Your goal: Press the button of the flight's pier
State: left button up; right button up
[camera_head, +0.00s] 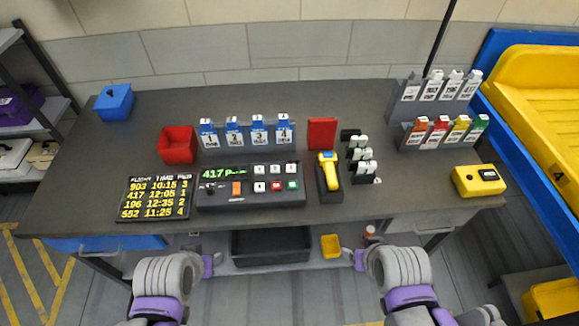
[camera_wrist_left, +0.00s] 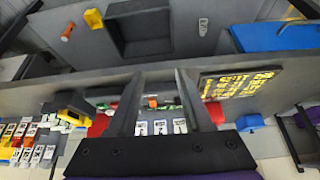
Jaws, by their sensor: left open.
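The control panel (camera_head: 250,199) lies on the grey table with a green display (camera_head: 224,172) reading 417 and a P. Beside the display are white keys (camera_head: 259,170), a red key (camera_head: 276,185), a green key (camera_head: 292,184) and an orange switch (camera_head: 236,188). The flight board (camera_head: 154,198) at its left lists 417, 12:05, pier 1; it also shows in the left wrist view (camera_wrist_left: 235,85). My left gripper (camera_head: 213,263) is open and empty in front of the table edge, apart from the panel. My right gripper (camera_head: 352,257) is also there; its jaw opening is unclear.
Blue tags (camera_head: 246,133) numbered 1 to 4 stand behind the panel. A red bin (camera_head: 178,145), a yellow scanner (camera_head: 328,170), stamps (camera_head: 362,160) and a yellow box (camera_head: 478,181) surround it. A black tray (camera_head: 271,245) is below the front edge.

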pick_arm(q)
grip_shut()
dwell(1.8)
